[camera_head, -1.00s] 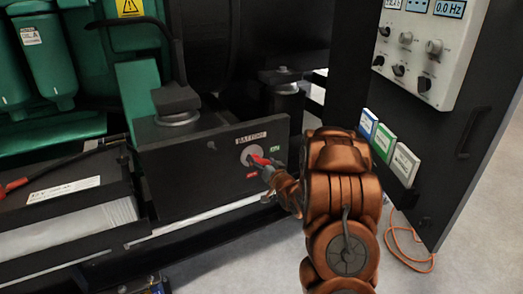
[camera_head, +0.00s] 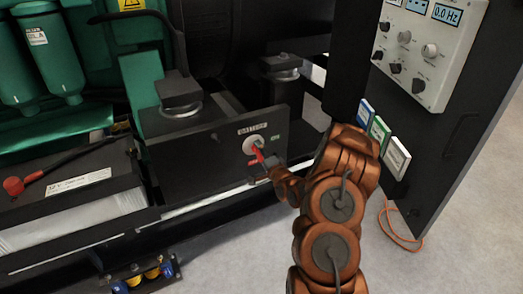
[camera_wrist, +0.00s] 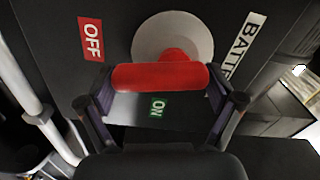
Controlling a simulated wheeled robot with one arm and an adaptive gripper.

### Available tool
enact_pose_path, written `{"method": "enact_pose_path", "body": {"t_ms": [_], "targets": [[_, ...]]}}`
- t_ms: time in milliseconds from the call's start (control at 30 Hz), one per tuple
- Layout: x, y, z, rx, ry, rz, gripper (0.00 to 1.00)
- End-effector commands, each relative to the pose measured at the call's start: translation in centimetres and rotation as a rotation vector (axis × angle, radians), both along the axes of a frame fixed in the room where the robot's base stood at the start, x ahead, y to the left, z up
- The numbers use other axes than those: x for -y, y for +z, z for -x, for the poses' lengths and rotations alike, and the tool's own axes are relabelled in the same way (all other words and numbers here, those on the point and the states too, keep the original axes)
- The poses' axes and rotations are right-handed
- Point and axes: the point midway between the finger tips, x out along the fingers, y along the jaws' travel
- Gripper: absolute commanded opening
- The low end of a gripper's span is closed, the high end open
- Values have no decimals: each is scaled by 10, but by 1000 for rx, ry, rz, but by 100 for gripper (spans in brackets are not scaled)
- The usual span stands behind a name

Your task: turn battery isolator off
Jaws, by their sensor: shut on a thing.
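The battery isolator is a red handle (camera_head: 257,153) on a pale round disc (camera_head: 249,145), set on a dark panel (camera_head: 200,165). A green ON label (camera_head: 276,138) is to the right of it and a red OFF label (camera_head: 253,163) is below. My gripper (camera_head: 267,166) is at the handle from the lower right. In the wrist view my gripper (camera_wrist: 160,92) is shut on the red handle (camera_wrist: 160,76), with a finger at each end. The OFF label (camera_wrist: 91,40) and ON label (camera_wrist: 158,107) both show there. The gripper partly hides the handle in the head view.
A battery (camera_head: 75,195) with a red terminal cap stands at the left. Green engine parts (camera_head: 45,50) are behind it. A grey control panel (camera_head: 425,45) and several hanging booklets (camera_head: 380,135) are at the right.

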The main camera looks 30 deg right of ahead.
Motion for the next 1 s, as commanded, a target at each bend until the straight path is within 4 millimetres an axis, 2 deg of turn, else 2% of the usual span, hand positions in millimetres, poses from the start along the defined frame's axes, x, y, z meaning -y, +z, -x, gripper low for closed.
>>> {"method": "enact_pose_path", "body": {"t_ms": [400, 967, 1000], "targets": [[-3, -3, 0, 14, 0, -203, 57], [-3, -3, 0, 19, 0, -237, 57], [-3, -3, 0, 19, 0, -237, 93]]}}
